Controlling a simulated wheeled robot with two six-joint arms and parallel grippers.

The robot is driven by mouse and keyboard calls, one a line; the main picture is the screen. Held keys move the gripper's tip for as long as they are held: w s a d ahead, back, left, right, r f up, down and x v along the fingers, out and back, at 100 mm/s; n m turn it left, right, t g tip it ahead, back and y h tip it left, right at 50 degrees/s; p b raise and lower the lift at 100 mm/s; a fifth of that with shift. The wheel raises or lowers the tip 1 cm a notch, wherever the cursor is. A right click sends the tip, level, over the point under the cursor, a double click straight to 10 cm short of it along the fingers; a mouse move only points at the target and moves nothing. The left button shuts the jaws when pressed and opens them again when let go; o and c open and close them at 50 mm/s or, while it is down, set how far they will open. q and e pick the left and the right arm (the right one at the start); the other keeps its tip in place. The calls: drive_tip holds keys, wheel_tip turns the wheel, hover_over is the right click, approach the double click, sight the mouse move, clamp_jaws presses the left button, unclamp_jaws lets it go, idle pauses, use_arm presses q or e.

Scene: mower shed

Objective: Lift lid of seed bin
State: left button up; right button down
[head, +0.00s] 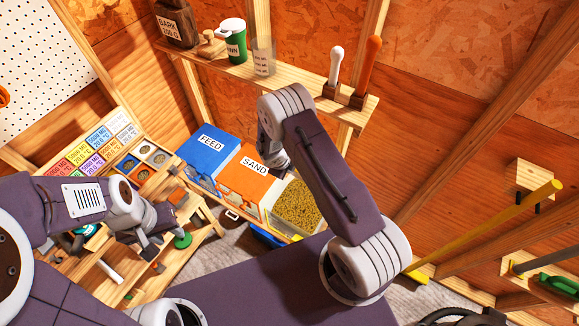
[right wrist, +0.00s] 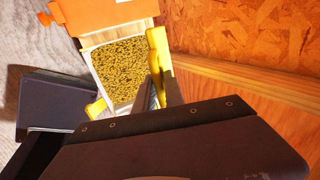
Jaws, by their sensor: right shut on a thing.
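The seed bin (right wrist: 121,68) stands uncovered in the right wrist view, full of yellow speckled seed. In the head view its seed (head: 297,205) shows to the right of the orange SAND bin. A yellow lid (right wrist: 157,52) stands nearly edge-on along the bin's right side in the right wrist view. My right gripper (right wrist: 162,88) is shut on the yellow lid at its near end; the exact contact is partly hidden. My left gripper (head: 160,232) hangs by the workbench at left, seemingly open and empty.
The blue FEED bin (head: 209,148) and orange SAND bin (head: 247,179) stand closed in the same row. A shelf (head: 300,86) with a green can and hand tools runs above. The workbench (head: 190,247) is at left. Yellow-handled tools lean at right.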

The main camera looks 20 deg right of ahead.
drive_tip(key=c, duration=1.5)
unclamp_jaws()
drive_tip(key=shift+d+f, duration=0.1)
drive_tip(key=p+v, duration=0.1)
drive_tip(key=v, duration=0.8)
